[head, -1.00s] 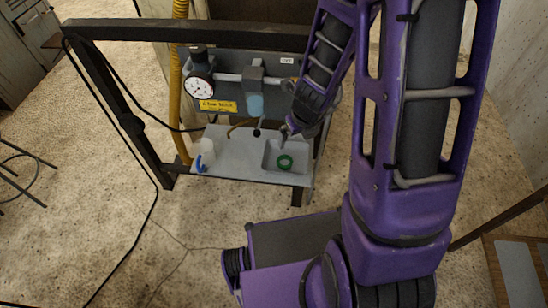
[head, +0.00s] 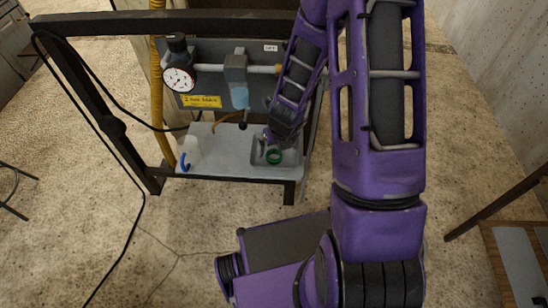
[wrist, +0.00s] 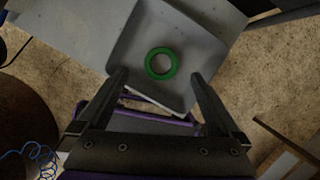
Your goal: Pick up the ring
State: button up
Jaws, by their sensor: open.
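The green ring (head: 274,157) lies flat in a shallow grey tray (head: 291,160) at the right end of the rack's shelf. In the wrist view the ring (wrist: 161,63) sits on the tray floor (wrist: 195,40), ahead of the fingertips and roughly centred between them. My gripper (wrist: 160,82) is open and empty, its two dark fingers apart. In the head view my gripper (head: 266,137) is at the tray, just above and left of the ring, and its fingers are partly hidden by my wrist.
A dark frame (head: 165,24) carries a panel with a round gauge (head: 179,79) and a yellow label (head: 201,102). A white container (head: 192,150) and a blue hook-shaped piece (head: 185,162) are at the shelf's left. A yellow hose (head: 158,90) runs down behind.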

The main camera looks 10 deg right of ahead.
aim_at(274, 158)
jog(key=b+x, duration=0.1)
jog(key=x, duration=0.3)
jog(key=shift+d+f, duration=0.1)
jog(key=shift+f, duration=0.25)
jog(key=c, duration=1.4)
